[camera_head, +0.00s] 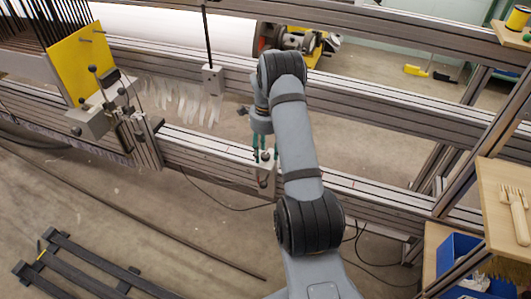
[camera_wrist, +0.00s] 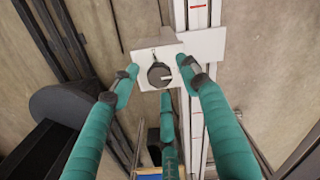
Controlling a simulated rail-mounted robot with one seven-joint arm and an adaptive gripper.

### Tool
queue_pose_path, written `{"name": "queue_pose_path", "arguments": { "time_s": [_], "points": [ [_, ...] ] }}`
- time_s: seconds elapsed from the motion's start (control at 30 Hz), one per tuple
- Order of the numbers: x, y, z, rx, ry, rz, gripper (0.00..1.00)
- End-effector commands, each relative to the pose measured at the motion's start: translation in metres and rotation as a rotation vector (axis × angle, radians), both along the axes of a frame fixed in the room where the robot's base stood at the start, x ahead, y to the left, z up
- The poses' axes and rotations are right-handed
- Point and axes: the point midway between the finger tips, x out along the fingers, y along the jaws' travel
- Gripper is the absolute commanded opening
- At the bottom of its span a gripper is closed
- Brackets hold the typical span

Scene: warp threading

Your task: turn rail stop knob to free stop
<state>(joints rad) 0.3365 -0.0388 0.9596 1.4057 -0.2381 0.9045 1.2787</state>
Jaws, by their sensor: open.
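The rail stop knob (camera_wrist: 160,76) is a round dark knob on the face of a white block (camera_wrist: 143,101) in the wrist view. A light mark shows on the knob's right side. The block sits on the aluminium rail (camera_wrist: 198,20). In the head view the stop block (camera_head: 264,182) is on the front rail, partly covered by my fingers. My gripper (camera_wrist: 161,73) has several teal fingers, spread open. Two fingertips are left and right of the knob, and one is below it in the picture. I cannot tell whether any finger touches the knob or block.
A yellow panel (camera_head: 81,63) and a lever unit (camera_head: 103,110) stand on the rail at the left. A small block on a vertical rod (camera_head: 212,79) is behind. A wooden shelf (camera_head: 495,200) and blue bins (camera_head: 455,252) are at the right. Dark cables lie on the floor.

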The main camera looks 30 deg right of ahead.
Motion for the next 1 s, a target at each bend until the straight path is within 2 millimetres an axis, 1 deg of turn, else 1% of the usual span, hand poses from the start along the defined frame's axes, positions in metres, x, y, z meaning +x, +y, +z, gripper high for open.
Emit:
{"name": "queue_pose_path", "arguments": {
  "time_s": [0.27, 0.3, 1.0],
  "points": [
    [-0.0001, -0.0001, -0.0021, 0.000, 0.000, 0.000, 0.45],
    [-0.0001, -0.0001, -0.0021, 0.000, 0.000, 0.000, 0.44],
    [-0.0001, -0.0007, -0.0018, -0.001, 0.000, 0.000, 0.03]
  ]
}}
